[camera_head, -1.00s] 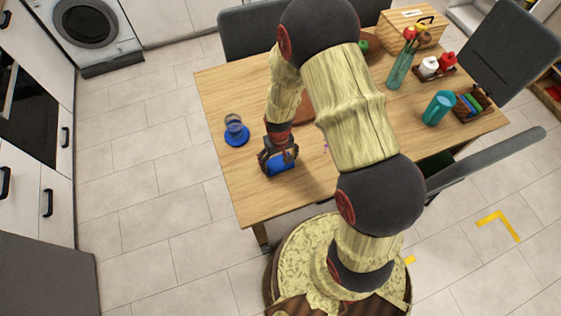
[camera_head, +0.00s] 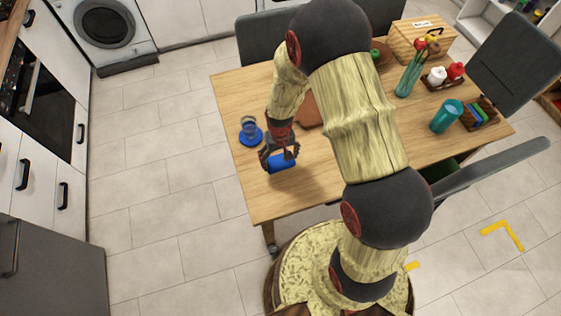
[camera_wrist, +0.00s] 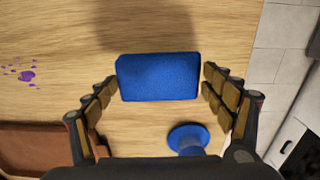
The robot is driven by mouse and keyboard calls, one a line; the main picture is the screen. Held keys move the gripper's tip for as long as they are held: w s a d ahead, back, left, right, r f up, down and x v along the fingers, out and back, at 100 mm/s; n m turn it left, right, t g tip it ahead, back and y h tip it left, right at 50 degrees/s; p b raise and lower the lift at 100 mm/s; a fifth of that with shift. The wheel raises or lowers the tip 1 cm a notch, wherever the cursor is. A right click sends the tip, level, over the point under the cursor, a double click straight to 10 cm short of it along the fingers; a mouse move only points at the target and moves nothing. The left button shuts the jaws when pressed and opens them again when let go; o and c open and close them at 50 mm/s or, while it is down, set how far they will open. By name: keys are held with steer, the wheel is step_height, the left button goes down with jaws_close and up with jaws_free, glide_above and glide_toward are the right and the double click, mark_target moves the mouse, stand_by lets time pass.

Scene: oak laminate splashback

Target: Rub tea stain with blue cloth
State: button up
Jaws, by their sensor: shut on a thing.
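The blue cloth (camera_wrist: 158,77) looks like a thick rectangular block. It sits between the fingers of my gripper (camera_wrist: 159,92), which is shut on it, and also shows in the head view (camera_head: 282,165). The cloth casts a shadow on the wood beyond it and appears held above the table. The stain (camera_wrist: 27,76) is a patch of purple spots on the table at the left of the wrist view, apart from the cloth. In the head view I cannot see the stain; my arm covers part of the table.
A blue glass on a round blue coaster (camera_wrist: 188,138) stands close to my gripper. A brown board (camera_wrist: 40,150) lies at lower left. A teal cup (camera_head: 446,117), a vase (camera_head: 409,78) and a wooden box (camera_head: 419,42) stand right. The table's near-left corner is clear.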

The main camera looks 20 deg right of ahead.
steer(key=shift+r+p, duration=0.75)
steer(key=shift+r, duration=0.8)
